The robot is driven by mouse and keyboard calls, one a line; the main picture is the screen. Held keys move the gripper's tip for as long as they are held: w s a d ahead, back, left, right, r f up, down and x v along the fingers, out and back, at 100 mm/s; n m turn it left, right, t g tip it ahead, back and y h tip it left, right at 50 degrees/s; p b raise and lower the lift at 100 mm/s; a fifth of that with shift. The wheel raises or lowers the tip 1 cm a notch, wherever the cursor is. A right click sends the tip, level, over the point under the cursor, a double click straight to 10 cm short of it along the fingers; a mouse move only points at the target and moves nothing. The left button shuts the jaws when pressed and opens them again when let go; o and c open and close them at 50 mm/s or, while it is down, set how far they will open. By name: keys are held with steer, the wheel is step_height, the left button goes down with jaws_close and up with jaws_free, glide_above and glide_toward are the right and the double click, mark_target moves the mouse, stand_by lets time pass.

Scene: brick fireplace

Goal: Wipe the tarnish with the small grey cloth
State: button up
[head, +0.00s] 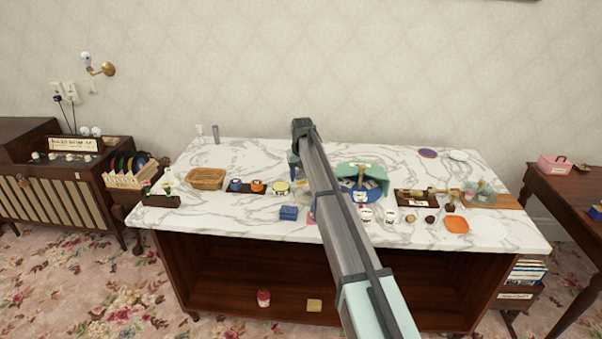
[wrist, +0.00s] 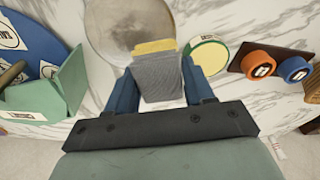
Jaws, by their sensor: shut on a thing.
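My gripper (wrist: 162,78) has its two blue fingers on either side of the small grey cloth (wrist: 160,80) and is shut on it. A yellow strip shows at the cloth's far end; I cannot tell whether it is part of the cloth. Just beyond is a round, shiny dish or plate (wrist: 108,32), with a brownish tarnish (wrist: 128,38) on its surface. The cloth's far end overlaps the near edge of this dish in the wrist view; contact cannot be told. In the head view my arm hides the dish and cloth, and only a bit of blue finger shows.
The marble-topped counter (head: 240,222) is crowded. A wicker basket (head: 207,178) and blue and orange pots stand left of my arm. A round cream-topped tin (wrist: 206,60) is close to the right finger.

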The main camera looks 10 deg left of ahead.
mark_target(300, 194)
step_height(300, 194, down, 6)
steer(key=shift+r, duration=0.15)
steer(key=shift+d+f, duration=0.25)
steer(key=shift+c, duration=0.2)
steer(key=shift+d, duration=3.85)
steer(key=shift+a, duration=4.3)
steer(key=shift+w+d+f, duration=0.1)
steer(key=shift+d+f, duration=0.05)
steer(key=shift+d, duration=4.2)
steer(key=a, duration=0.4)
steer(key=shift+a, duration=2.05)
steer(key=shift+a+r, duration=0.15)
steer(key=shift+r, duration=4)
